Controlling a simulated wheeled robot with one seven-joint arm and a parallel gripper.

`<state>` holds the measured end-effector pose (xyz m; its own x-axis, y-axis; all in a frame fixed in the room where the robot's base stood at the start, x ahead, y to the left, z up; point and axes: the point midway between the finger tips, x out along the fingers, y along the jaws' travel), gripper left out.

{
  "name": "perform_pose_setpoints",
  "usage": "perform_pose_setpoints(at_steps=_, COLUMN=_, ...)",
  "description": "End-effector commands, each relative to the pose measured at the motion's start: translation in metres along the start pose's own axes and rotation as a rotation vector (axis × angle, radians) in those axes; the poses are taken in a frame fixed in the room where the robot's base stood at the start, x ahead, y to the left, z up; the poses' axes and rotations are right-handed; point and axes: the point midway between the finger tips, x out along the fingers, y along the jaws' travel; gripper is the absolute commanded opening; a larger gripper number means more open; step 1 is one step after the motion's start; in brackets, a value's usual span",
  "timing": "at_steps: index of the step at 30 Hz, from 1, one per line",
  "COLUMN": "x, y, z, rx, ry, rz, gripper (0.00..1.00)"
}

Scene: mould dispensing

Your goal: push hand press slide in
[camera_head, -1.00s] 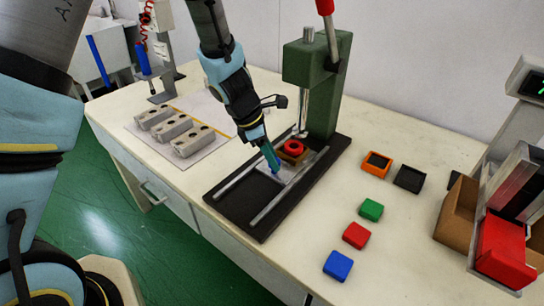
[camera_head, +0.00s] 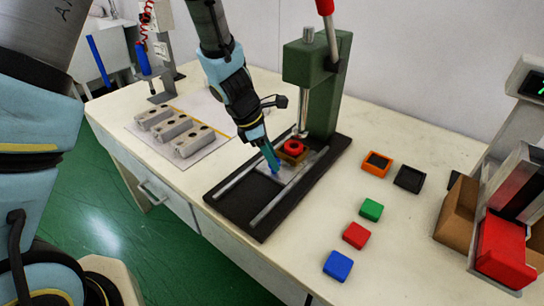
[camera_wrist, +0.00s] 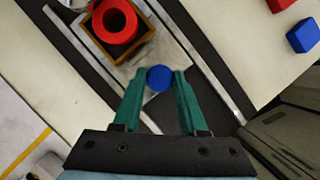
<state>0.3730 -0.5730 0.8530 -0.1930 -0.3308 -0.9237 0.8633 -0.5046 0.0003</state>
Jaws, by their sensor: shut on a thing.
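The hand press (camera_head: 312,85) is green with a red-tipped lever and stands on a black base. Its grey slide plate (camera_head: 288,172) lies between two metal rails, close to the press column; it also shows in the wrist view (camera_wrist: 172,62). A brown mould block with a red ring (camera_head: 292,147) sits on the slide at the press end; the ring also shows in the wrist view (camera_wrist: 115,27). My gripper (camera_head: 274,172) is at the near part of the slide. In the wrist view its teal fingers (camera_wrist: 159,80) are shut on a round blue knob (camera_wrist: 159,78).
Several grey mould blocks (camera_head: 175,132) lie on a white sheet to the left. Green (camera_head: 371,209), red (camera_head: 356,235) and blue (camera_head: 338,265) blocks stand right of the base. Orange (camera_head: 376,163) and black (camera_head: 409,178) trays are farther back.

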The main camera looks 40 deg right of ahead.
Motion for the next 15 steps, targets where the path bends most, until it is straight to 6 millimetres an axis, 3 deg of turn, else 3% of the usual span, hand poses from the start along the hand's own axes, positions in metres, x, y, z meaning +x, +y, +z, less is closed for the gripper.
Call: perform_pose_setpoints(at_steps=15, x=0.010, y=0.029, z=0.026, rx=-0.001, ry=0.000, rz=0.002, gripper=0.00)
